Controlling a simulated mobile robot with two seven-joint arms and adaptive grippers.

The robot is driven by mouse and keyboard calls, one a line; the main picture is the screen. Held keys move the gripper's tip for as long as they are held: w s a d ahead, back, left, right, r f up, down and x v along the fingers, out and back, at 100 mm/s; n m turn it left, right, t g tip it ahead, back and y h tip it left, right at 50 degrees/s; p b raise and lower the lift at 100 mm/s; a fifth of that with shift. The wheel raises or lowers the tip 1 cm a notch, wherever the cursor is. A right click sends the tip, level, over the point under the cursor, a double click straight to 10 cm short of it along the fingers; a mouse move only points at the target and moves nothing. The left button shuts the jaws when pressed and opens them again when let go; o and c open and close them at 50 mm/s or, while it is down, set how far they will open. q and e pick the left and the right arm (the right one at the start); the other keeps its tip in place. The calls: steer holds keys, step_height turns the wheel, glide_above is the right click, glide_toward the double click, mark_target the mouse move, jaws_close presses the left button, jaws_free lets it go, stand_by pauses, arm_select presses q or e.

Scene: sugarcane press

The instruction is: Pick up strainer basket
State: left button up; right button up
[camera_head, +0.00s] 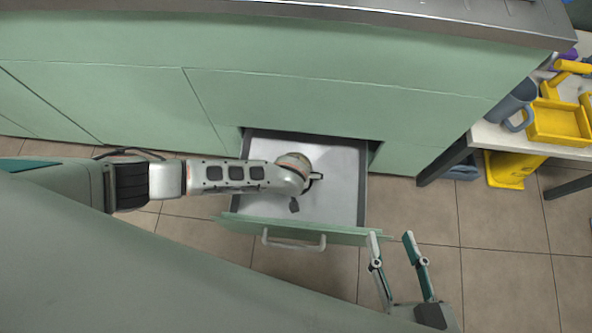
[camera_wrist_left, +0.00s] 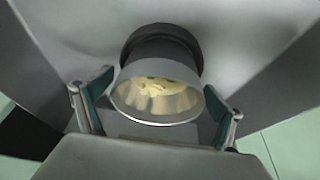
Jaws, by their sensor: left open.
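The strainer basket (camera_wrist_left: 158,92) shows in the left wrist view as a round metallic cup with a dark collar and a pale yellowish inside. It is in the open drawer (camera_head: 338,185). My left gripper (camera_wrist_left: 160,82) is open, with one finger on each side of the basket. I cannot tell whether the fingers touch it. In the head view my left arm reaches over the drawer, and the wrist hides the basket and most of the gripper. My right gripper (camera_head: 391,240) is open and empty, to the right of the drawer front.
The drawer has a green front with a pale handle (camera_head: 293,243) and sits in a green cabinet (camera_head: 290,95) under a grey counter (camera_head: 400,12). At the right, a table (camera_head: 488,135) holds a yellow tray (camera_head: 558,122) and a blue-grey mug (camera_head: 515,102).

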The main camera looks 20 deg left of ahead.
arm_select(q)
steer(key=shift+w, duration=0.2)
steer(key=c, duration=1.3)
